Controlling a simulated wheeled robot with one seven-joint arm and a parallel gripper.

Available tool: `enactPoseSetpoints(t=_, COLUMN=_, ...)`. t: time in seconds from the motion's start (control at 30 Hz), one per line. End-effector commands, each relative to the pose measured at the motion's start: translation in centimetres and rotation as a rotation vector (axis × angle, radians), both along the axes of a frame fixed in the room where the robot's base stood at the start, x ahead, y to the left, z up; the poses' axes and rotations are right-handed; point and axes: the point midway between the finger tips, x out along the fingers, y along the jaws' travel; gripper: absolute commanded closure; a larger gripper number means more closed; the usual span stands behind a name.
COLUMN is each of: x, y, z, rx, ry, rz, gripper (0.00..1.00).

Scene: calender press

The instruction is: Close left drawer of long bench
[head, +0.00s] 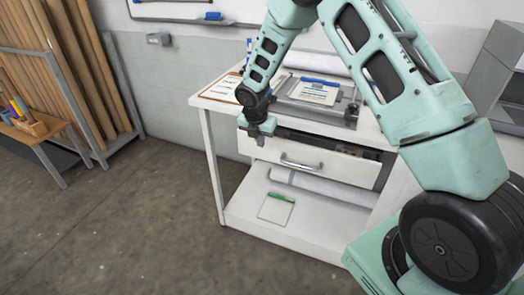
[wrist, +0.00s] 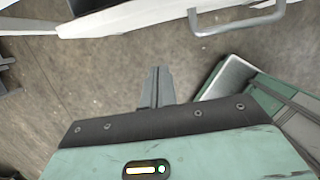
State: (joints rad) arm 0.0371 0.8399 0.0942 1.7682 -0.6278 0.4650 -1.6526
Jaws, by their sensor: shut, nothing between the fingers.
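The white long bench (head: 210,125) stands at the middle right in the head view. Its drawer (head: 330,171) is pulled out a little, and the dark gap (head: 325,143) behind the front's top edge shows. A silver bar handle (head: 299,163) sits on the front; a handle also shows at the top right of the wrist view (wrist: 240,20). My gripper (head: 259,139) points down by the left end of the drawer front. Its fingers are shut and empty in the wrist view (wrist: 157,85). I cannot tell whether they touch the drawer. My arm hides the bench's right part.
A clipboard (head: 219,88) and a pad with a blue edge (head: 314,92) lie on the bench top. A white roll (head: 325,187) and a green-edged pad (head: 276,209) lie on the lower shelf. A wooden side table (head: 45,135) stands far left. The floor between is clear.

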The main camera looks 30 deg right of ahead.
Motion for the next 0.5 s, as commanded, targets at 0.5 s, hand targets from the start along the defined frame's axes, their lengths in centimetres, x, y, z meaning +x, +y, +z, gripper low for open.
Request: enactPoseSetpoints(t=0.5, x=-2.3, y=-5.0, z=1.5, rx=-0.035, ry=-0.013, rz=-0.017, gripper=1.0)
